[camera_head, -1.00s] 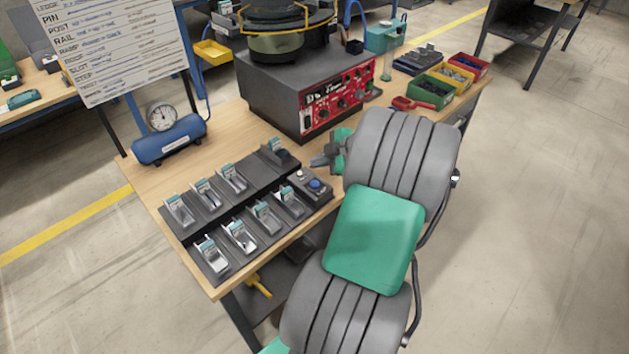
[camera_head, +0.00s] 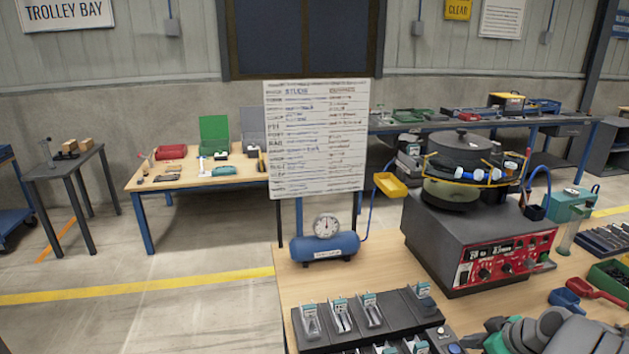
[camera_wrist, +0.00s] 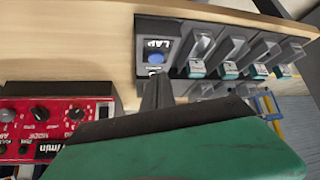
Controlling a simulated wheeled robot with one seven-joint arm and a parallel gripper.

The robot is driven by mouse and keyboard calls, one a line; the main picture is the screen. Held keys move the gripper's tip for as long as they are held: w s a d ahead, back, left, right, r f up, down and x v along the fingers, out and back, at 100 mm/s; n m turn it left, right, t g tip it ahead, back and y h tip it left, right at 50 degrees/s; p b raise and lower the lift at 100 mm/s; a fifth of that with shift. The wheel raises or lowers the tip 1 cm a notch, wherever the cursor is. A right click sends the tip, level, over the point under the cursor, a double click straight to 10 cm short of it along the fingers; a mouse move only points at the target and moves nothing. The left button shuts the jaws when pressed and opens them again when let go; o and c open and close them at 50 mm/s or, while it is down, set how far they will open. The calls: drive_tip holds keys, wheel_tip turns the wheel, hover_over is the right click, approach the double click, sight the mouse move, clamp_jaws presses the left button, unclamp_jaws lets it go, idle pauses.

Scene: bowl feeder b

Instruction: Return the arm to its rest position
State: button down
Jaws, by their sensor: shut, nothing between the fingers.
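My gripper (camera_head: 474,340) shows at the lower right edge of the head view, low by the front of the workbench, beside the end of the row of fixtures. Its dark fingers are together and hold nothing. In the wrist view the fingers (camera_wrist: 157,92) point toward a small control box with a blue button (camera_wrist: 156,58); I cannot tell the gap to it. My grey and green arm is mostly cut off by the bottom edge of the head view.
The feeder (camera_head: 470,240) with its red panel stands behind my gripper. Fixtures (camera_head: 370,315) with several slots lie to the left. A blue scoop (camera_head: 566,301) and red scoop (camera_head: 592,288) lie to the right. A blue air tank (camera_head: 325,247) and a whiteboard (camera_head: 316,140) stand further back.

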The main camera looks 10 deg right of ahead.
drive_tip(key=s+a+f+m+g, duration=0.2)
drive_tip(key=s+f+m, duration=0.2)
drive_tip(key=s+m, duration=0.25)
drive_tip(key=s+a+f+m+g, duration=0.3)
drive_tip(key=s+m, duration=0.2)
drive_tip(key=s, duration=0.2)
drive_tip(key=s+a+r+m+g, duration=0.2)
drive_tip(key=s+a+m, duration=0.1)
drive_tip(key=a, duration=0.1)
drive_tip(key=w+a+r+n+t, duration=0.1)
drive_tip(key=w+a+r+n, duration=0.2)
drive_tip(key=a, duration=0.4)
drive_tip(key=w+a+r+n+t+h, duration=0.1)
drive_tip(key=w+a+r+n, duration=0.2)
drive_tip(key=a, duration=0.5)
drive_tip(key=w+a+r+n+h, duration=0.1)
drive_tip(key=w+a+r+n, duration=0.2)
drive_tip(key=a+r, duration=0.3)
drive_tip(key=shift+w+a+r+n+t, duration=0.15)
drive_tip(key=shift+a+r+n+t, duration=0.25)
drive_tip(key=shift+a+n, duration=0.4)
drive_tip(key=shift+a, duration=0.1)
idle(1.2)
